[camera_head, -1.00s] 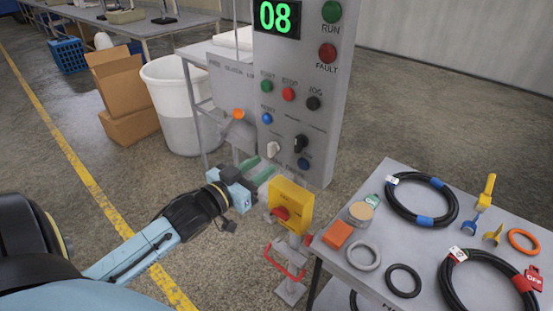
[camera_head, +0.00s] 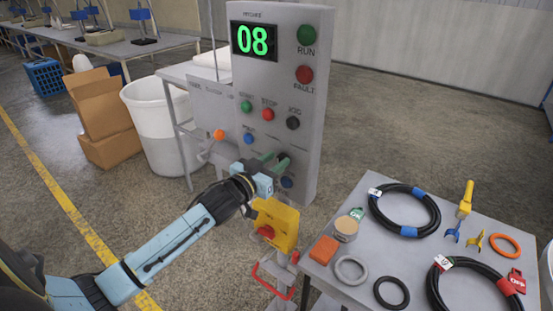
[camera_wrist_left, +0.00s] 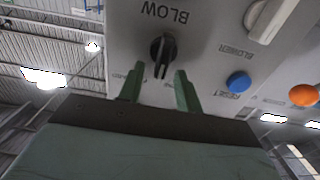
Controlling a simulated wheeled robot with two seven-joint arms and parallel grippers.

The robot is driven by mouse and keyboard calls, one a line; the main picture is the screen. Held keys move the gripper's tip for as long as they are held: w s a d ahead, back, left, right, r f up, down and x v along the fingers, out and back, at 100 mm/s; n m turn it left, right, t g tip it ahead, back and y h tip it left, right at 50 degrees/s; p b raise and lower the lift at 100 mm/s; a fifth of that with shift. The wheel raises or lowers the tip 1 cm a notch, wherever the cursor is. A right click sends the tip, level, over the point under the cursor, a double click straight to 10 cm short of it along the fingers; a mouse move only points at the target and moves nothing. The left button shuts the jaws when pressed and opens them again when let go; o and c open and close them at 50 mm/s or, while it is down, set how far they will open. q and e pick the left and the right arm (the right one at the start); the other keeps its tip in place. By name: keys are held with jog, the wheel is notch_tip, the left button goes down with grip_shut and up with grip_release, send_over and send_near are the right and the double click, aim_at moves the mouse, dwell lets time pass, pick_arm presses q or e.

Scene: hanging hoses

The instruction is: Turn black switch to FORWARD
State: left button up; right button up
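The black switch (camera_wrist_left: 163,48) is a round knob with a raised grip bar on the grey control panel (camera_head: 299,130). In the wrist view it lies just beyond and between my left gripper's green fingertips (camera_wrist_left: 159,78). The fingers are apart with nothing between them that I can make out as held. The picture is upside down there, and the labels beside the knob are partly hidden by the fingers, so I cannot read FORWARD in full. In the head view my left gripper (camera_head: 274,164) is at the panel and partly hides the switch (camera_head: 283,158). My right gripper is out of view.
A white switch (camera_wrist_left: 272,18), a blue button (camera_wrist_left: 238,81) and an orange knob (camera_wrist_left: 303,95) are close by. A yellow box with a red knob (camera_head: 277,224) stands under my left wrist. A table (camera_head: 335,276) with hoses is at the right.

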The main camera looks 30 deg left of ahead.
pick_arm(q)
jog(key=shift+w, duration=0.5)
grip_shut()
jog(key=shift+d+m, duration=0.15)
jog(key=shift+m, duration=0.35)
jog(key=m, duration=0.1)
jog(key=m+p, duration=0.1)
jog(key=shift+d+m, duration=0.25)
jog(key=shift+m, duration=0.15)
jog(key=m, duration=0.3)
jog(key=m+p, duration=0.1)
jog(key=m, duration=0.1)
jog(key=shift+d+f, duration=0.25)
jog(key=shift+d, duration=0.05)
jog(key=shift+m, duration=0.3)
